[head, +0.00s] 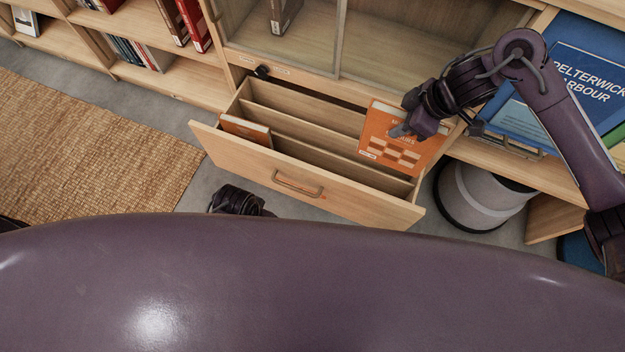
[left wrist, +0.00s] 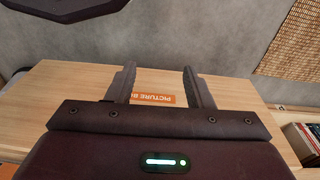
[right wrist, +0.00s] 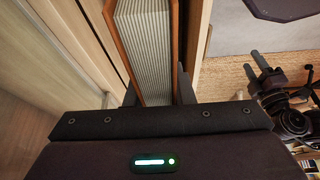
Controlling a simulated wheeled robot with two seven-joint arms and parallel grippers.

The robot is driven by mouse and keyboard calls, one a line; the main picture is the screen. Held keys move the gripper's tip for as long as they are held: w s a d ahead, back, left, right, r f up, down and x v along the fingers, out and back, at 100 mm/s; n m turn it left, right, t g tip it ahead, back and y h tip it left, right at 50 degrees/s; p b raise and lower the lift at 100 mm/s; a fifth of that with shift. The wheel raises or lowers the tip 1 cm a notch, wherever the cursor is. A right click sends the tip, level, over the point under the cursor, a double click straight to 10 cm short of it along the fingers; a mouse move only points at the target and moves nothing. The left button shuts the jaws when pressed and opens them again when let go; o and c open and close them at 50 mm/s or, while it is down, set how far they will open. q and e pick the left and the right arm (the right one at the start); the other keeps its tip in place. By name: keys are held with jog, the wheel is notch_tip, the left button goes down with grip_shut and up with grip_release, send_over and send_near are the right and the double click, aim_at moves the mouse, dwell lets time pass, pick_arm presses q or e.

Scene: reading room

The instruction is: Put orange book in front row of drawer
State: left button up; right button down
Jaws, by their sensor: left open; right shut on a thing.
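The orange book (head: 391,154) is upright at the right end of the open wooden drawer (head: 230,147). My right gripper (head: 408,130) is shut on it from the right. The right wrist view shows its pale page edges (right wrist: 146,45) between the fingers (right wrist: 158,92). I cannot tell whether its lower edge is above the dividers or inside a row. The drawer has lengthwise rows, and another orange-covered book (head: 246,130) stands at the left end of the front row. My left gripper (left wrist: 160,88) is open and empty by the drawer front; its arm is mostly hidden in the head view.
A blue picture book (head: 570,80) stands at the right. A grey round stool (head: 480,197) is right of the drawer. The cabinet with glass doors (head: 345,40) rises behind the drawer. A woven rug (head: 90,150) lies on the floor at left. The front row's middle is empty.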

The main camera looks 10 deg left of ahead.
aim_at(391, 142)
jog(key=f+b, duration=0.1)
jog(key=f, duration=0.1)
jog(key=f+b, duration=0.1)
jog(key=f, duration=0.1)
jog(key=f+b, duration=0.1)
jog(key=f, duration=0.2)
jog(key=shift+s+a, duration=0.2)
jog(key=shift+a, duration=0.1)
pick_arm(q)
notch_tip(391, 142, up, 5)
jog(key=w+d+f+m+t+h+b, duration=0.1)
jog(key=w+d+m+t+h+b, duration=0.15)
jog(key=w+d+t+b, duration=0.35)
jog(key=w+d+r+t+h+b, duration=0.2)
jog(key=w+d+r+t, duration=0.1)
jog(key=r, duration=0.3)
jog(key=shift+w+d+n, duration=0.3)
jog(key=shift+w+n, duration=0.15)
jog(key=shift+w, duration=0.2)
pick_arm(e)
notch_tip(391, 142, down, 20)
pick_arm(q)
jog(key=shift+r, duration=0.1)
pick_arm(e)
jog(key=shift+f, duration=0.15)
